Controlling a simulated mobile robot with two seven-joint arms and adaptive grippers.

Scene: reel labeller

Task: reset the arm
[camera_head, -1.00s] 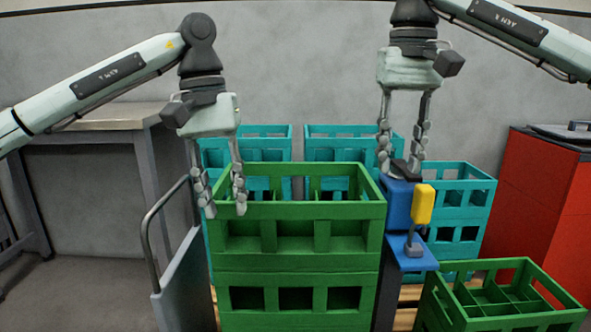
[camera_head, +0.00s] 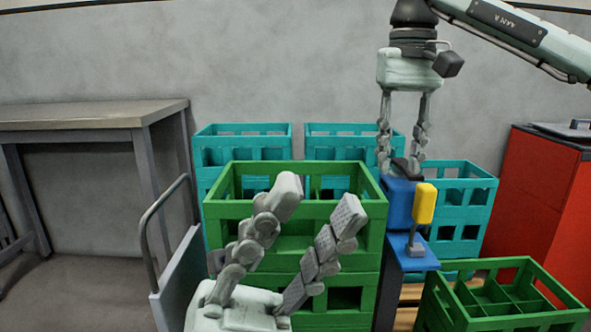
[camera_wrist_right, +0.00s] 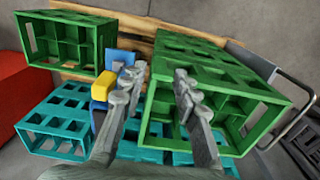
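My left gripper (camera_head: 318,203) is large in the foreground of the head view, fingers pointing up and spread apart with nothing between them. It covers part of the front of the stacked green crates (camera_head: 225,210). My right gripper (camera_head: 400,168) points down by the top of a blue labeller (camera_head: 398,200) with a yellow part (camera_head: 424,204). Its fingers are apart. In the right wrist view the fingers (camera_wrist_right: 158,80) are also spread and look empty, with the yellow part (camera_wrist_right: 103,84) beside the left-hand finger.
Teal crates (camera_head: 243,130) stand behind the green stack, and a green divided crate (camera_head: 505,318) is at the lower right. A red cabinet (camera_head: 540,190) is at the right. A cart handle (camera_head: 146,235) and a table (camera_head: 90,115) are at the left.

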